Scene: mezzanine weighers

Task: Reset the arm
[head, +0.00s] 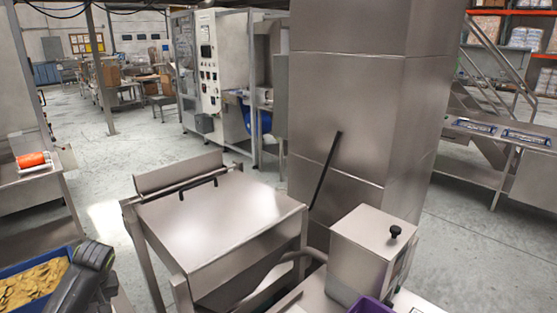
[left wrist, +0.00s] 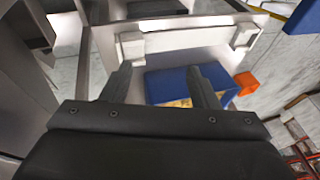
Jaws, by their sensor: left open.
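My left arm shows as a dark shape at the lower left of the head view, next to a blue crate (head: 14,272) of yellow-brown chip-like pieces. In the left wrist view the two dark fingers of my left gripper (left wrist: 160,72) stand wide apart with nothing between them. A blue crate (left wrist: 158,84) lies beyond the fingers, partly hidden by them, with a little of its yellowish contents showing. My right arm and gripper are not in view.
A steel lidded bin (head: 220,222) stands in the middle, before a tall steel column (head: 345,120). A steel box with a black knob (head: 368,250) and a purple container (head: 370,306) are at the lower right. An orange roll (head: 31,160) lies on the left bench. Open floor (head: 95,140) extends behind.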

